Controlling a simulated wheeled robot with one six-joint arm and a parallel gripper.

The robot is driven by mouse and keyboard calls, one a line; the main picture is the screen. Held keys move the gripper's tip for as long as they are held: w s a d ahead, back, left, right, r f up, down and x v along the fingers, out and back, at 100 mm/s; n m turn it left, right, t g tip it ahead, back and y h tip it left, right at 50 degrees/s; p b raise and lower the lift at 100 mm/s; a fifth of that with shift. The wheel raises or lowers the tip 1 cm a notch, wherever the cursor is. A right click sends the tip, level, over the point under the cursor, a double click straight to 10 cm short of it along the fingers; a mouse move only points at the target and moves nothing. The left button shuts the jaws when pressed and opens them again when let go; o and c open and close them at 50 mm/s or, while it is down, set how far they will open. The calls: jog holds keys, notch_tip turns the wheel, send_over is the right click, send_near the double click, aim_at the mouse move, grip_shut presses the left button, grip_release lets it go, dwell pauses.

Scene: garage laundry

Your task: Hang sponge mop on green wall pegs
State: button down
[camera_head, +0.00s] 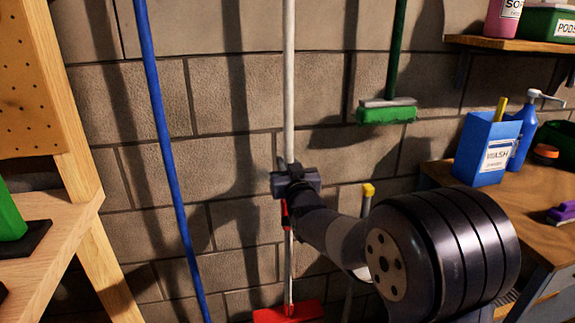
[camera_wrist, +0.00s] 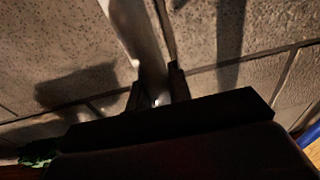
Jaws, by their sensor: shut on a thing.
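A long white pole (camera_head: 289,80) stands nearly upright in front of the block wall. A red grip and a thin shaft show lower on its line, with a flat red head (camera_head: 289,313) at the bottom edge; this looks like the sponge mop. My gripper (camera_head: 294,180) is shut on the white pole, above the red grip. In the wrist view the white pole (camera_wrist: 145,45) runs down between the two dark fingers (camera_wrist: 157,92). The pole's top is out of view, and my gripper hides part of the shaft. No green wall pegs are in view.
A blue pole (camera_head: 160,115) stands to the left. A green-handled tool with a green head (camera_head: 387,113) is against the wall to the right. A wooden bench (camera_head: 545,205) with a blue wash box (camera_head: 484,150) is at right. A wooden shelf unit (camera_head: 75,185) is at left.

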jog(key=shift+f, duration=0.15)
jog(key=c, duration=1.6)
grip_release()
jog(key=o, duration=0.4)
jog(key=shift+f, duration=0.15)
jog(key=shift+s, duration=0.1)
jog(key=v, duration=1)
jog(key=shift+s, duration=0.3)
jog(key=shift+w+d, duration=0.1)
